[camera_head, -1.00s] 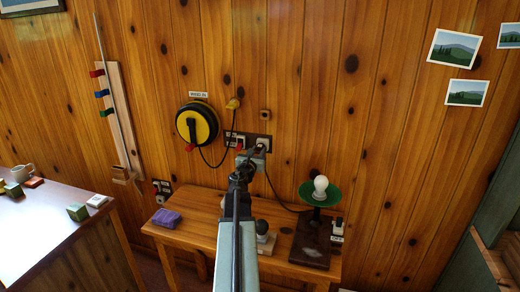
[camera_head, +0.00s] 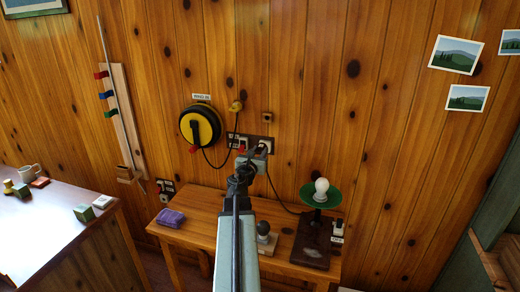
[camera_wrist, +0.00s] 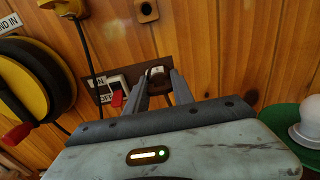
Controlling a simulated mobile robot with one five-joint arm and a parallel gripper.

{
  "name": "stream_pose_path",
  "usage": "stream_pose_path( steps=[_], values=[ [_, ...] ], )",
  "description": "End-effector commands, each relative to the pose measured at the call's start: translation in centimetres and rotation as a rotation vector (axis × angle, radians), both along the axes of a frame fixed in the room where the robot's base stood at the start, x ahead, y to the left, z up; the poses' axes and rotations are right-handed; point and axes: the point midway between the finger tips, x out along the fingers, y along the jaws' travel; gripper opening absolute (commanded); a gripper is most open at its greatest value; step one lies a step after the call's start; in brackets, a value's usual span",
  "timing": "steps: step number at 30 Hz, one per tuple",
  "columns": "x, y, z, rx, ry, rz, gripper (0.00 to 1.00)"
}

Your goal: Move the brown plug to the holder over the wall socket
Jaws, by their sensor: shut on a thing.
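I cannot tell whether the plug is still seated in the outlet.
A bench (camera_head: 195,232) below carries a purple cloth (camera_head: 170,218) and a green lamp (camera_head: 320,194). A cable runs from the socket area towards the lamp.

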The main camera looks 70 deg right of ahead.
Motion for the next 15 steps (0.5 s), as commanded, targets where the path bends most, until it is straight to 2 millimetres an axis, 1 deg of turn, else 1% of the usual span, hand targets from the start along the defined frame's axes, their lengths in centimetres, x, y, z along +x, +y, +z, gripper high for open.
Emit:
stream_pose_path(
  steps=[1,3,6,9,10,15],
  values=[
    [-0.2,0.8,3.3,0.0,0.0,0.001,0.0],
    [-0.3,1.5,5.7,0.0,0.0,0.002,0.0],
    [-0.3,2.1,8.8,0.0,0.0,0.005,0.0],
    [-0.2,2.3,10.5,0.0,-0.001,0.008,0.0],
    [-0.1,2.2,10.7,0.0,-0.001,0.008,0.0],
    [0.0,2.2,10.3,0.0,-0.001,0.009,0.0]
  ],
)
